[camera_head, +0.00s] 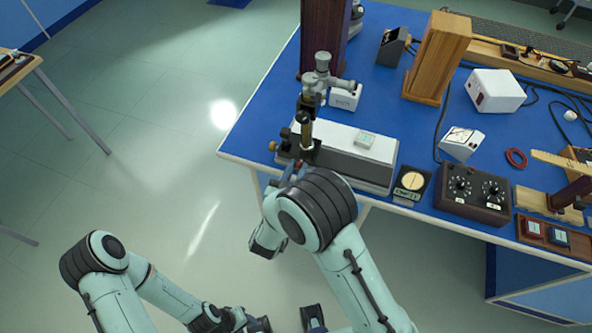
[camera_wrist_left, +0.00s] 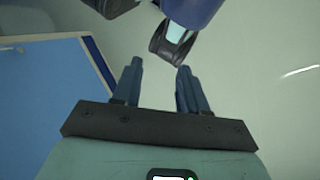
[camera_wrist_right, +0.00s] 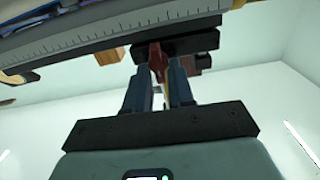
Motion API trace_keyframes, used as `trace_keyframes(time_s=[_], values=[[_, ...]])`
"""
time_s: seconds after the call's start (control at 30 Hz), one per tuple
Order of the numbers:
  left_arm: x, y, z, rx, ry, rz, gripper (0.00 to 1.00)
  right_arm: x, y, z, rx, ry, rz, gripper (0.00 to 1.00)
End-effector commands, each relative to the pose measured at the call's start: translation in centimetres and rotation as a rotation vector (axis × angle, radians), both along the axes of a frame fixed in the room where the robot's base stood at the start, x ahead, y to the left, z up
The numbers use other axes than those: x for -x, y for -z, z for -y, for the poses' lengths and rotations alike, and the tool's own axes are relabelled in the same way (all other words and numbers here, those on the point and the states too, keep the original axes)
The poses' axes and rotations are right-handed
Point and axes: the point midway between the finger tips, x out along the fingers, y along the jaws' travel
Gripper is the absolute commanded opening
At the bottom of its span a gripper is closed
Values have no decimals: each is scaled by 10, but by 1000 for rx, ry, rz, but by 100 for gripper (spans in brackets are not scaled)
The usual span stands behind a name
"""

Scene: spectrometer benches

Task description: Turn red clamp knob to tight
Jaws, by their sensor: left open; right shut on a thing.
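The red clamp knob (camera_wrist_right: 156,58) shows in the right wrist view, under the dark base of the bench instrument. My right gripper (camera_wrist_right: 158,72) is shut on it from below. In the head view the right gripper (camera_head: 293,172) is at the front left of the instrument, and the knob is mostly hidden by the gripper. The instrument (camera_head: 350,140) is a grey-white box with a microscope-like eyepiece tube (camera_head: 307,130) on its left end. My left gripper (camera_wrist_left: 160,78) is open and empty, away from the bench, over the floor. The knob's tightness cannot be told.
The blue bench (camera_head: 400,125) holds a white box (camera_head: 495,90), a dark dial box (camera_head: 472,193), a wooden block (camera_head: 437,55) and a red ring (camera_head: 516,158). A small meter (camera_head: 411,183) stands right of the instrument. The floor (camera_head: 170,130) left of the bench is clear.

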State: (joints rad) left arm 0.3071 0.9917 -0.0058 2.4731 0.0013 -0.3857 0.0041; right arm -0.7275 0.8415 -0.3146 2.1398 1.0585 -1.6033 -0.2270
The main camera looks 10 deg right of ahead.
Motion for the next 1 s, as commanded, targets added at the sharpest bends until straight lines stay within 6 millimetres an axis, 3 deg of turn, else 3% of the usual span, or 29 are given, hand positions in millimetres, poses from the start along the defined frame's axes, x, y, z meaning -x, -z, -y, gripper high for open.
trace_keyframes(time_s=[0.43,0.93,1.0], values=[[18,57,0,0,0,-21,43,2,6,2,-259,-1,173,0],[-9,109,-1,-14,-21,72,43,4,10,6,-653,0,437,0],[-19,119,-5,-27,-33,101,43,4,10,7,-708,0,474,0]])
